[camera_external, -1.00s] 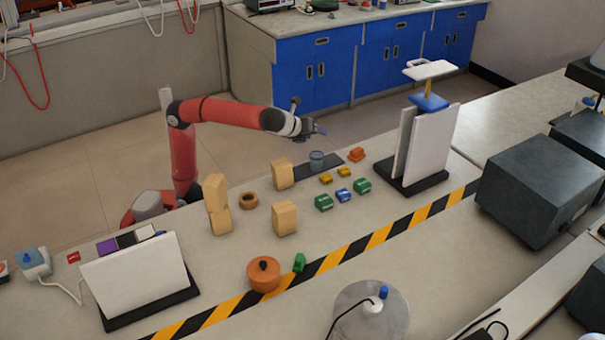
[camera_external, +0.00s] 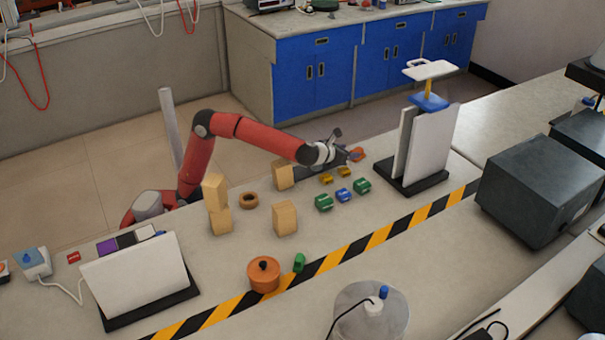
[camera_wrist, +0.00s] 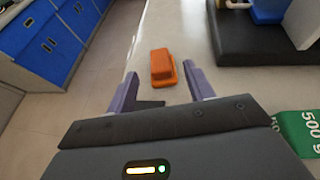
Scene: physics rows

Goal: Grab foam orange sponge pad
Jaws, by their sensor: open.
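The orange sponge pad (camera_wrist: 162,68) lies on the table in the wrist view, just ahead of my fingertips and roughly centred between them. In the external view the orange pad (camera_external: 357,154) shows right at the end of my arm. My gripper (camera_wrist: 160,78) is open, with its two purple-grey fingers spread and nothing between them. In the external view my gripper (camera_external: 343,153) is low over the table beside the pad, and whether it touches the pad cannot be told.
A green weight (camera_wrist: 300,128) is right of my gripper. Yellow, blue and green pieces (camera_external: 344,195) stand in front. White upright boards on a black base (camera_external: 425,188) are to the right. Wooden blocks (camera_external: 285,218) stand left. The table edge lies just beyond the pad.

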